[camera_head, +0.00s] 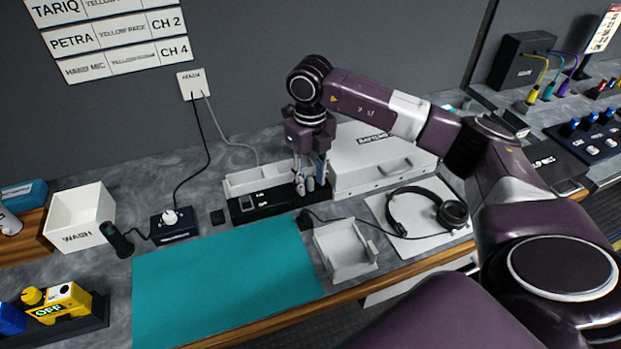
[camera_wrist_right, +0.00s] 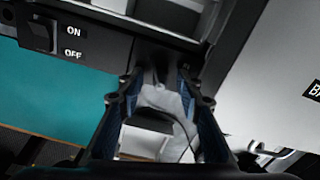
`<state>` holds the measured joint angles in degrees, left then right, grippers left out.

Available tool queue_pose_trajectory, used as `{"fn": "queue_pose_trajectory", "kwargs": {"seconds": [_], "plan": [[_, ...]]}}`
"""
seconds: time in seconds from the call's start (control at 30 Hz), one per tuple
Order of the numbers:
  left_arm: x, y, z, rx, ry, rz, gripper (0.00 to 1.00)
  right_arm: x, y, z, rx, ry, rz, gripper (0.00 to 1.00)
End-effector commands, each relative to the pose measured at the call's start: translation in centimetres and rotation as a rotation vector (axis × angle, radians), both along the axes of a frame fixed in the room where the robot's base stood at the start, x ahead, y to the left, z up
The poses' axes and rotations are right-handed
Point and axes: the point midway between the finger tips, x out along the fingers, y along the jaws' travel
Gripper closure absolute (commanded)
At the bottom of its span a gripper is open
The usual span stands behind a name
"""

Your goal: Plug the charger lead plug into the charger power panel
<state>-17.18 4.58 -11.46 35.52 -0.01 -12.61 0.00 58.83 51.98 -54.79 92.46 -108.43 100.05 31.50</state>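My right gripper (camera_head: 311,186) hangs over the right end of the black power panel (camera_head: 266,203), pointing down. In the wrist view its fingers (camera_wrist_right: 160,125) stand apart, with a pale blurred shape and a dark piece visible in the gap. I cannot tell whether either touches a finger. The panel's switch end, marked ON and OFF, shows in the wrist view (camera_wrist_right: 72,45). A small black plug-like piece (camera_head: 305,221) with a thin lead lies just in front of the panel, by the teal mat; it seems to be the charger lead plug. The panel's sockets are hidden. My left gripper is out of view.
A white open tray (camera_head: 345,262) stands right of the teal mat (camera_head: 225,275). Headphones (camera_head: 425,213) lie farther right. A white case (camera_head: 375,160) stands behind. A black box (camera_head: 174,228) with a white plug sits left. The mat is clear.

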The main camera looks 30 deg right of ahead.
Motion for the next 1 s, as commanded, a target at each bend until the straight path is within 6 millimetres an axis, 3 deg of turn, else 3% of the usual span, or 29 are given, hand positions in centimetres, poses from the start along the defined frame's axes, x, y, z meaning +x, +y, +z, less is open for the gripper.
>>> {"fn": "queue_pose_trajectory", "kwargs": {"seconds": [0.13,0.27,0.7,1.0], "plan": [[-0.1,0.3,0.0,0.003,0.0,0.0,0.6,0.1,0.0,0.3,0.0,-0.002,0.0,0.67],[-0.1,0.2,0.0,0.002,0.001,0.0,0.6,0.1,0.0,1.9,0.001,-0.004,0.0,0.67],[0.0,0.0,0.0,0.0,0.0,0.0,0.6,0.1,0.0,10.4,0.0,-0.003,0.0,0.67],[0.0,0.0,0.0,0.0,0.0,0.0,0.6,0.0,0.0,12.0,0.0,0.001,0.0,0.67]]}}
